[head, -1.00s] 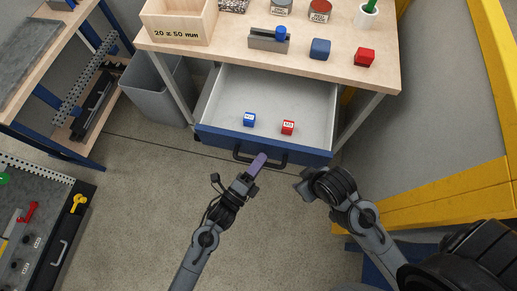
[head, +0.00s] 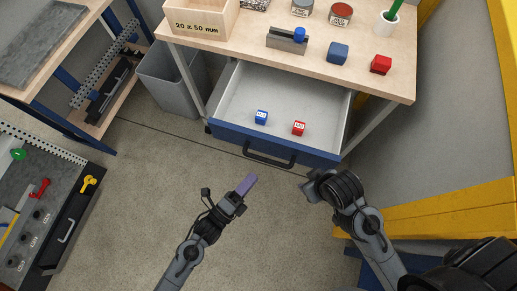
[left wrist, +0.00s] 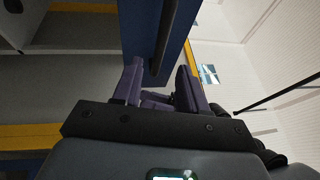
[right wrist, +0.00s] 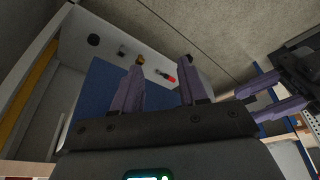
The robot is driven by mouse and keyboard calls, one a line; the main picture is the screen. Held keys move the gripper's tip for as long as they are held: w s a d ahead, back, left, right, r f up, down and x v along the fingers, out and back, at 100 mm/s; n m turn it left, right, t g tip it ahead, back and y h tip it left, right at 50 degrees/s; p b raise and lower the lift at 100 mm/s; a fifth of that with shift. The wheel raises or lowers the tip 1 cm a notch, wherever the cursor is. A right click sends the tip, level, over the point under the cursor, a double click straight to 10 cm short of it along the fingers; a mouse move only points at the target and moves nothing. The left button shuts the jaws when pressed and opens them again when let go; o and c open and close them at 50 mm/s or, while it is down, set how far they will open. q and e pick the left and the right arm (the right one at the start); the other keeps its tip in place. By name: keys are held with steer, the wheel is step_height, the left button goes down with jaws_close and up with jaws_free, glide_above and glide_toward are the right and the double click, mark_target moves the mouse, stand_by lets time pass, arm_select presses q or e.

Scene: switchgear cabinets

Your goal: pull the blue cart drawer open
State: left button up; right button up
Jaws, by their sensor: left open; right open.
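The drawer with the blue front (head: 225,133) stands pulled out under the wooden worktop in the head view. Its grey inside holds a blue block (head: 261,117) and a red block (head: 299,128). The black bar handle (head: 268,159) is on the front. My left gripper (head: 246,184) is open and empty, in front of the handle and apart from it. In the left wrist view its spread fingers (left wrist: 160,85) face a blue panel (left wrist: 139,35) with a black bar. My right gripper (head: 310,185) is near the drawer's right front corner; its fingers (right wrist: 160,80) are open and empty in the right wrist view.
On the worktop (head: 365,83) are a wooden box (head: 200,17), a blue cube (head: 337,53), a red cube (head: 381,64) and cans. A grey bin (head: 168,80) stands left of the drawer. A yellow frame (head: 440,210) bounds the right. The floor in front is clear.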

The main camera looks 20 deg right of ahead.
arm_select(q)
steer(key=shift+v, duration=1.15)
